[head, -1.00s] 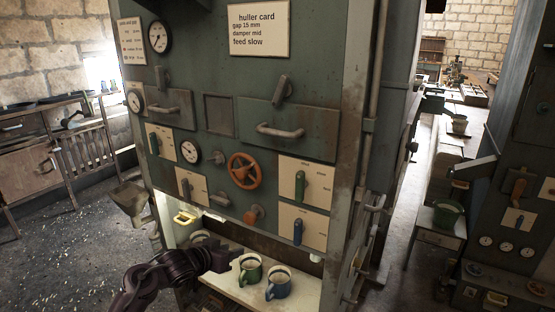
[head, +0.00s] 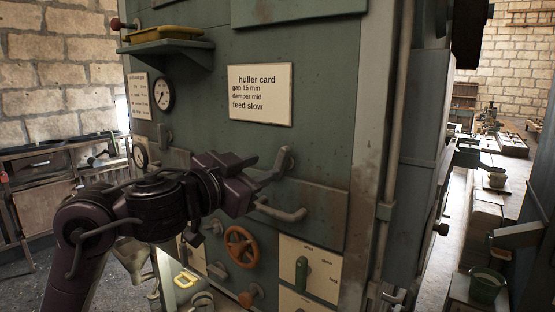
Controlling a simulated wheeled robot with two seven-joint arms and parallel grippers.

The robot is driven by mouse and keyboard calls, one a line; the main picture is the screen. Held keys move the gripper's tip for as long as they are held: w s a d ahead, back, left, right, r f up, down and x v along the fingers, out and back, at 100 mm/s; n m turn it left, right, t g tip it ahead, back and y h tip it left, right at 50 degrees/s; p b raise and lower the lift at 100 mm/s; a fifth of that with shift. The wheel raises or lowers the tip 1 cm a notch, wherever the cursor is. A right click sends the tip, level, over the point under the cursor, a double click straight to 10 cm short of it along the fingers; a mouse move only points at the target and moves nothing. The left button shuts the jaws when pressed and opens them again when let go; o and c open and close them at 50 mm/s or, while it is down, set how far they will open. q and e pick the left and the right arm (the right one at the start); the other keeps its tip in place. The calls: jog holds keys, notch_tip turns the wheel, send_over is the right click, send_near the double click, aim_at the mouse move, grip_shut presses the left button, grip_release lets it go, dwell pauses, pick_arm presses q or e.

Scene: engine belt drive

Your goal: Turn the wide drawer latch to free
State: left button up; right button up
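The wide drawer (head: 325,213) is set in the green machine front and looks closed, with a grey bar handle (head: 281,212). Its latch (head: 285,161) is a grey lever just above that handle, slanting from upper right to lower left. My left gripper (head: 254,179) reaches in from the left in front of the drawer. Its dark fingers are apart at the lower left end of the latch. I cannot tell whether they touch it. The gripper hides part of the drawer's left side. My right gripper is not in view.
The huller card (head: 261,94) is above the latch. An orange handwheel (head: 240,247) and a green lever (head: 301,273) are below the drawer. A shelf with a yellow tray (head: 165,34) juts out at upper left. A vertical pipe (head: 393,130) runs along the right.

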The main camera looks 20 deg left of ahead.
aim_at(278, 163)
pick_arm(q)
jog(key=shift+x, duration=0.8)
jog(key=x, duration=0.3)
jog(key=shift+w+d+f, duration=0.1)
jog(key=shift+w+d+p, duration=0.1)
jog(key=shift+w+p, duration=0.2)
jog(key=shift+w, duration=0.15)
jog(key=shift+s, duration=0.1)
grip_shut()
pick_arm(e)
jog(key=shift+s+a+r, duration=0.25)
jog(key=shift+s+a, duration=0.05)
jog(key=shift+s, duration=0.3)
